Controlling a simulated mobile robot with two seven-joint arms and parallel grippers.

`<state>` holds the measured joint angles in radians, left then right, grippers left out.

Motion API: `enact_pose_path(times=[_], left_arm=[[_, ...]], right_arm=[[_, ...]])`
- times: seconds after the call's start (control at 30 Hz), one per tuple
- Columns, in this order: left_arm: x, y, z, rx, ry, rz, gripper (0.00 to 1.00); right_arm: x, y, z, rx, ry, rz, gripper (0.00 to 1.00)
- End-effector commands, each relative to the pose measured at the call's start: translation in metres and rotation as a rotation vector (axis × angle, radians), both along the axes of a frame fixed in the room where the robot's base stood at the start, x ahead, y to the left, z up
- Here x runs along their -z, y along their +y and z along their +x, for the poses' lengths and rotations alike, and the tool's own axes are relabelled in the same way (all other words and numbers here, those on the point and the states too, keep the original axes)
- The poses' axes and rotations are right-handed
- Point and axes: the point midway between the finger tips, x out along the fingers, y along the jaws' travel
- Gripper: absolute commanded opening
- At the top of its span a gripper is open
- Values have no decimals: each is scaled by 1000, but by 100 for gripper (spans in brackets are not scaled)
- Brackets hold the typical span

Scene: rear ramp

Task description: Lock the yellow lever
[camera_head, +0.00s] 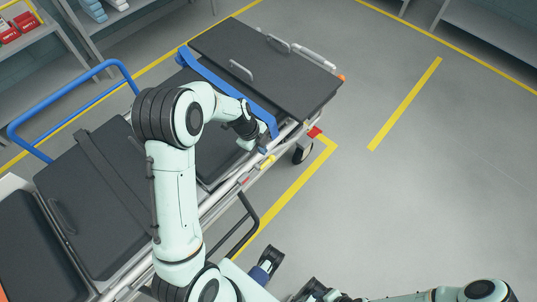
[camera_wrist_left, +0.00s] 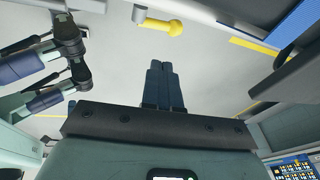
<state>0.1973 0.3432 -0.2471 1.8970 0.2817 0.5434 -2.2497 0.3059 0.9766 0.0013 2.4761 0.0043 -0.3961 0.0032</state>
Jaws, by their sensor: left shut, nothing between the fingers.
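The yellow lever (camera_head: 267,162) sits on the side rail of the stretcher, just below my left gripper in the head view. In the left wrist view the lever (camera_wrist_left: 161,26) is a yellow rod with a round knob, at the top centre, ahead of the fingertips and apart from them. My left gripper (camera_wrist_left: 162,66) is shut and empty, its two dark fingers together. In the head view the left gripper (camera_head: 259,145) is partly hidden by my wrist. My right gripper (camera_head: 268,264) is low in the head view, away from the lever; its finger opening is unclear.
The stretcher (camera_head: 110,180) has dark pads, metal rails and a blue side bar (camera_head: 235,92). A blue handrail (camera_head: 70,98) rises at left. Shelves (camera_head: 30,48) with boxes stand at the upper left. The grey floor (camera_head: 430,200) at right is clear, with yellow lines.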

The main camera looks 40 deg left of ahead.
Motion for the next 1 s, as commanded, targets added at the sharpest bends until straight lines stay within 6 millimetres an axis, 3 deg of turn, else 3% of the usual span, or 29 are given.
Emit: enact_pose_path(times=[0.2, 0.4, 0.6, 1.0], left_arm=[[48, -12, 8, 0, 4, 0, 0], [74, -8, 23, 0, 2, 2, 0], [84, -6, 31, -1, 0, 1, 0], [85, -6, 32, 0, 5, 1, 0]], right_arm=[[3, 0, 1, 2, -5, -1, 44], [3, 0, 1, 1, -6, -1, 44], [3, 0, 1, 1, -6, 0, 44], [3, 0, 1, 1, -6, -1, 44]])
